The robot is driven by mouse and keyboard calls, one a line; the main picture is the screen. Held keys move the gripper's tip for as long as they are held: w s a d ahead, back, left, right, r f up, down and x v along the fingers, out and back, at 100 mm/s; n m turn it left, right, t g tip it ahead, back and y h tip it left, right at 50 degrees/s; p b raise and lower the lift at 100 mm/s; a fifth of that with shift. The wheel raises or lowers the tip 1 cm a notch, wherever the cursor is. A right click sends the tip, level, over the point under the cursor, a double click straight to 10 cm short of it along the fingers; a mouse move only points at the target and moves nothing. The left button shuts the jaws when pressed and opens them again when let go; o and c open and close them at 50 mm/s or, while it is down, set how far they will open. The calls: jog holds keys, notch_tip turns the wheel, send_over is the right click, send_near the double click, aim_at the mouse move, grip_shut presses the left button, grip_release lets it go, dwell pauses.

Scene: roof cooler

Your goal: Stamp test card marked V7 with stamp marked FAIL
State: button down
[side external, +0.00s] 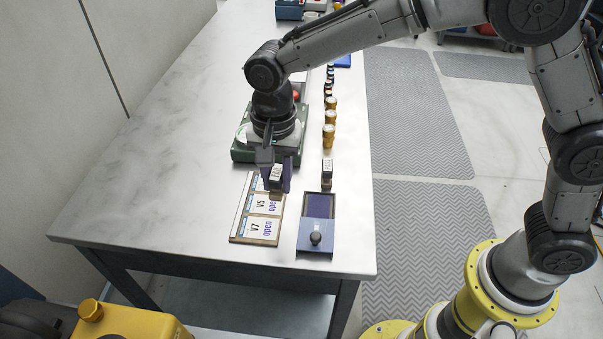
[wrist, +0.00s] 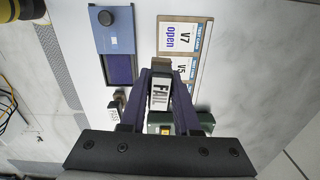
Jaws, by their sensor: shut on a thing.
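My gripper (side external: 277,180) is shut on the FAIL stamp (wrist: 159,93), whose label reads FAIL in the wrist view. It holds the stamp by its block, over the far part of the card board in the side view; I cannot tell the exact height. The test card marked V7 (side external: 261,229) lies at the near end of the board and reads "open"; it also shows in the wrist view (wrist: 181,37). The card marked V5 (side external: 266,206) lies just behind it, partly hidden by the stamp in the wrist view.
An ink pad (side external: 319,206) with its knobbed lid (side external: 316,239) lies right of the cards. A second stamp (side external: 326,175) stands behind it. Several amber-capped bottles (side external: 329,136) line the table's right side. A green case (side external: 242,153) sits behind my gripper. The table's left is clear.

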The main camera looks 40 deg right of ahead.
aim_at(268, 229)
jog(key=shift+n, duration=0.4)
jog(key=a, duration=0.1)
jog(key=a+f, duration=0.1)
jog(key=a, duration=0.1)
jog(key=shift+s+a+f, duration=0.3)
jog(key=shift+s+f, duration=0.05)
jog(key=shift+f, duration=2.5)
jog(key=shift+f, duration=0.5)
notch_tip(268, 229, up, 7)
